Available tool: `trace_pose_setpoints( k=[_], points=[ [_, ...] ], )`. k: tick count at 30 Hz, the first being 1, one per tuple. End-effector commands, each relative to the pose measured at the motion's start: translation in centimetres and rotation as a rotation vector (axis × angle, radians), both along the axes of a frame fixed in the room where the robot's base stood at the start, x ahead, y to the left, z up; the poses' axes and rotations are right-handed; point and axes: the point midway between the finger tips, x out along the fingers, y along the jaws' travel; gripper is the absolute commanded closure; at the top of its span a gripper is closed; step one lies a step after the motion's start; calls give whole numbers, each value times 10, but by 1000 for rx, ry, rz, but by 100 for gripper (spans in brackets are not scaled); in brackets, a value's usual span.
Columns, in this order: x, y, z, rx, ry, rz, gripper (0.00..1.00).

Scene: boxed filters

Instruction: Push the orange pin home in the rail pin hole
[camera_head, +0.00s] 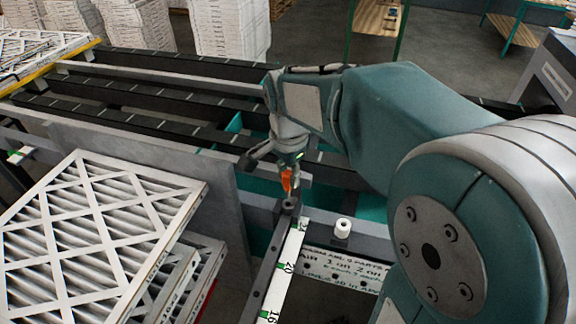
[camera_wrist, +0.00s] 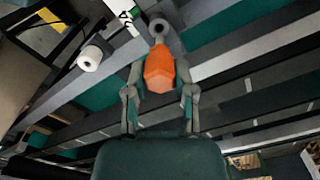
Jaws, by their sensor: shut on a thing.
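The orange pin (camera_wrist: 159,68) is between the fingers of my gripper (camera_wrist: 160,85), which is shut on it. In the head view the pin (camera_head: 287,180) hangs below my gripper (camera_head: 289,172), roughly upright, just above a dark round collar (camera_head: 290,203) on the rail (camera_head: 267,268). In the wrist view the collar, a grey ring with a hole (camera_wrist: 158,27), shows just beyond the pin's far end. The pin's lower tip is small, and I cannot tell whether it touches the hole.
A white roll-like cylinder (camera_head: 342,229) stands right of the rail. A numbered scale strip (camera_head: 284,275) runs along the rail. Stacked pleated filters (camera_head: 95,235) fill the lower left, beside a grey upright plate (camera_head: 150,150). Dark conveyor bars (camera_head: 150,92) lie behind.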

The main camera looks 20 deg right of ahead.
Motion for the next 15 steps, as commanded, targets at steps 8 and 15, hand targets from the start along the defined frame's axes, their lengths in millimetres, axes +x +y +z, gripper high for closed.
trace_pose_setpoints(
  k=[8, 15],
  points=[
    [0, 0, -18, 1, 1, 0, 100],
    [0, 0, -21, 0, 0, 0, 100]
  ],
)
